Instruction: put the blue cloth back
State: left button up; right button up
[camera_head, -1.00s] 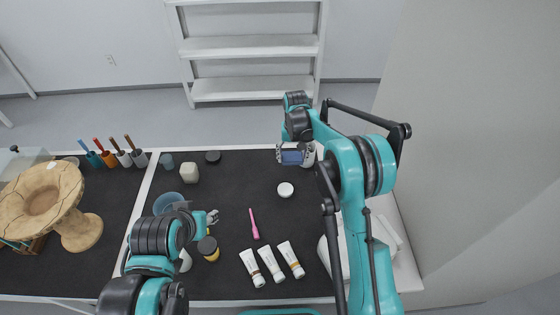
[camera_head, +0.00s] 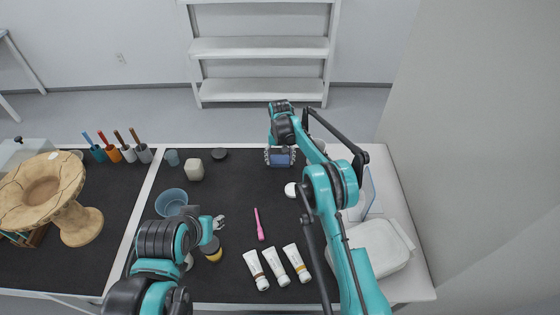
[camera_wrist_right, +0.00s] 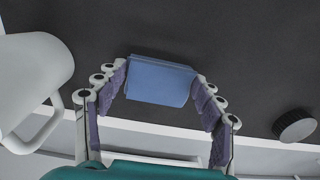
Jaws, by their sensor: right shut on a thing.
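The blue cloth (camera_head: 281,161) is a small folded piece at the far side of the dark mat. My right gripper (camera_head: 280,155) is shut on it. In the right wrist view the cloth (camera_wrist_right: 160,80) sits between the two fingertips of the right gripper (camera_wrist_right: 160,84), with dark mat behind it. Whether the cloth touches the mat I cannot tell. My left gripper (camera_head: 217,222) is near the blue bowl (camera_head: 171,201) and the yellow jar with a dark lid (camera_head: 211,250); its jaw state is unclear.
A white mug (camera_wrist_right: 33,80) and a dark round lid (camera_wrist_right: 294,125) flank the right gripper. Several tubes (camera_head: 278,266), a pink tool (camera_head: 259,225) and a white round lid (camera_head: 291,190) lie on the mat. A white container (camera_head: 375,250) stands at right.

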jog(key=shift+s+r, duration=0.1)
jog(key=shift+r, duration=0.05)
jog(key=shift+f, duration=0.2)
jog(key=o, duration=1.1)
